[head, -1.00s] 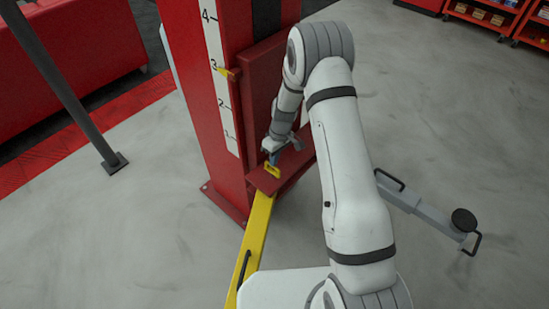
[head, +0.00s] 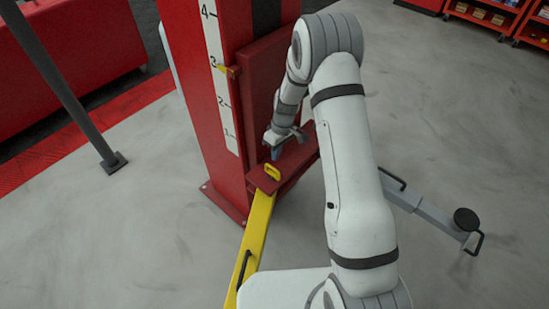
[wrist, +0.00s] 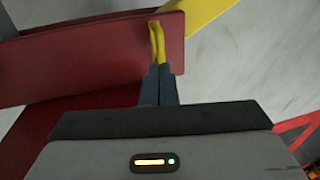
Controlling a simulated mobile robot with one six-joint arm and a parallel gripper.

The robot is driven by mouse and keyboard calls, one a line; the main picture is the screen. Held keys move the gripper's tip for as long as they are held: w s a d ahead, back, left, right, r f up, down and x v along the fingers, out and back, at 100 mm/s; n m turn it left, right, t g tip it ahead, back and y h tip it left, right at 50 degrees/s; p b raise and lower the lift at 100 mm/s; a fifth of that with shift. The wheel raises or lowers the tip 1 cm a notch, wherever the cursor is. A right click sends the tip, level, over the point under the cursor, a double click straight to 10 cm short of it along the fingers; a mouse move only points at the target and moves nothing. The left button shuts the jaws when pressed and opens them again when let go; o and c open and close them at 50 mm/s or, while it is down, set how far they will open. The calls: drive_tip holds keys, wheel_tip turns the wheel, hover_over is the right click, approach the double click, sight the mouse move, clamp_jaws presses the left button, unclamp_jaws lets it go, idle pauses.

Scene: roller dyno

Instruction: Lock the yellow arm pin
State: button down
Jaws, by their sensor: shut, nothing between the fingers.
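The yellow arm pin (head: 272,170) shows as a small yellow loop on top of the red bracket (head: 295,165), at the near end where the yellow arm (head: 255,235) enters it. The pin also shows in the wrist view (wrist: 157,42), just past my fingertips. My gripper (head: 276,154) is shut and empty, its fingers pointing down over the bracket, just behind the pin. In the wrist view the closed fingertips (wrist: 158,70) line up with the loop's near end; I cannot tell whether they touch it. The pin's shaft is hidden.
The red lift column (head: 205,110) with a numbered scale stands behind the bracket. A grey arm with a round pad (head: 465,219) extends to the right. A dark slanted post (head: 70,90) stands at left. Open grey floor lies on both sides.

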wheel_tip(320, 180, up, 10)
drive_tip(key=w+d, duration=0.1)
drive_tip(key=shift+w+d+f+b, duration=0.15)
drive_tip(key=shift+d+f+b, duration=0.1)
drive_tip(key=shift+d+b, duration=0.1)
drive_tip(key=s+d+r+m+t, duration=0.1)
drive_tip(key=s+d+r+m, duration=0.1)
drive_tip(key=s+r, duration=0.45)
drive_tip(key=s+d+r+m+t, duration=0.1)
drive_tip(key=s+d+r+m, duration=0.15)
drive_tip(key=s+r, duration=0.4)
drive_tip(key=s+d+r+m+t+h, duration=0.1)
drive_tip(key=s+d+r+m, duration=0.1)
drive_tip(key=s, duration=0.6)
drive_tip(key=s+d+r+m, duration=0.2)
drive_tip(key=s+r, duration=0.3)
drive_tip(key=s, duration=0.3)
drive_tip(key=shift+d+r+t+h+p, duration=0.15)
drive_tip(key=shift+d+t+h+p, duration=0.15)
drive_tip(key=shift+t+h, duration=0.1)
drive_tip(key=shift+m, duration=0.25)
